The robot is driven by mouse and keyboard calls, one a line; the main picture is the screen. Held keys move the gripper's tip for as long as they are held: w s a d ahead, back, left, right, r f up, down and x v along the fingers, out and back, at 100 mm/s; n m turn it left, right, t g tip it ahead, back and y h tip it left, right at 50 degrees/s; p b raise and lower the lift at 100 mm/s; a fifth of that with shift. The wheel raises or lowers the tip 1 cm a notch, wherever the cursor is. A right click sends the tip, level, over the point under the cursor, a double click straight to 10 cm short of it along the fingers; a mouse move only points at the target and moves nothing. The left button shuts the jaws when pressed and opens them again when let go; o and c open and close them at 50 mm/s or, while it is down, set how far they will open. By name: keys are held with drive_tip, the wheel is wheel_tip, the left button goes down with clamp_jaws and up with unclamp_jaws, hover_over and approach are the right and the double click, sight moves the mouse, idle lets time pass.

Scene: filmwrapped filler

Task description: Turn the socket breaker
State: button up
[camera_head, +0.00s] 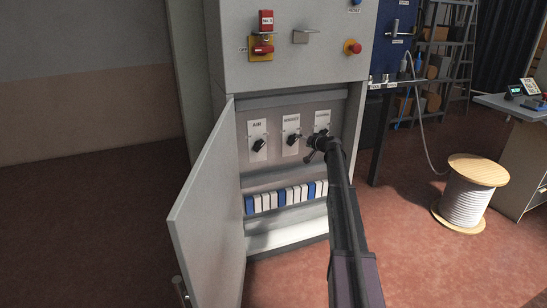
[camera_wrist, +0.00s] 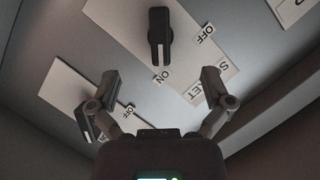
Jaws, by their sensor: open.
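The socket breaker is a black rotary knob (camera_wrist: 159,35) on a pale plate (camera_wrist: 185,80) marked SOCKET, ON and OFF. In the wrist view the knob's lower end lies near the ON label. My gripper (camera_wrist: 160,78) is open and empty, with its fingers spread apart. The knob is ahead of the gap between them and looks apart from both. In the head view my gripper (camera_head: 318,148) is in front of the rightmost plate (camera_head: 322,117) in the open cabinet and hides most of its knob.
Two other knob plates, a left one (camera_head: 257,128) and a middle one (camera_head: 291,125), sit beside it. A row of blue and white breakers (camera_head: 286,196) lies below. The cabinet door (camera_head: 208,205) stands open at left. A cable spool (camera_head: 468,195) stands at right.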

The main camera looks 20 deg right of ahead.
drive_tip(key=p+v, duration=0.2)
drive_tip(key=v, duration=0.6)
drive_tip(key=s+a+r+n+g+p, duration=0.1)
drive_tip(key=s+a+g+p, duration=0.1)
drive_tip(key=a, duration=0.5)
drive_tip(key=s+a+r+n+g+p, duration=0.1)
drive_tip(key=s+a+g+p, duration=0.1)
drive_tip(key=s+a+p, duration=0.3)
drive_tip(key=s+a+r+n+g+y+p, duration=0.1)
drive_tip(key=s+a+p, duration=0.3)
drive_tip(key=a, duration=0.7)
drive_tip(key=shift+s+a+r+n+g, duration=0.35)
drive_tip(key=shift+s+g, duration=0.45)
drive_tip(key=shift+s, duration=0.4)
drive_tip(key=shift+d, duration=0.1)
drive_tip(key=s+a+f+n+g+h, duration=0.15)
drive_tip(key=s+a, duration=0.25)
drive_tip(key=s, duration=0.6)
drive_tip(key=s+a+f+g+h, duration=0.25)
drive_tip(key=s+a, duration=0.25)
drive_tip(key=s, duration=0.6)
drive_tip(key=s+a+f+n+g+h, duration=0.1)
drive_tip(key=s+a+f+g+h, duration=0.2)
drive_tip(key=s, duration=0.7)
wheel_tip(320, 180, up, 18)
drive_tip(key=a+y+p, duration=0.1)
drive_tip(key=p, duration=1.6)
drive_tip(key=shift+r+p, duration=0.2)
drive_tip(key=shift+p, duration=0.1)
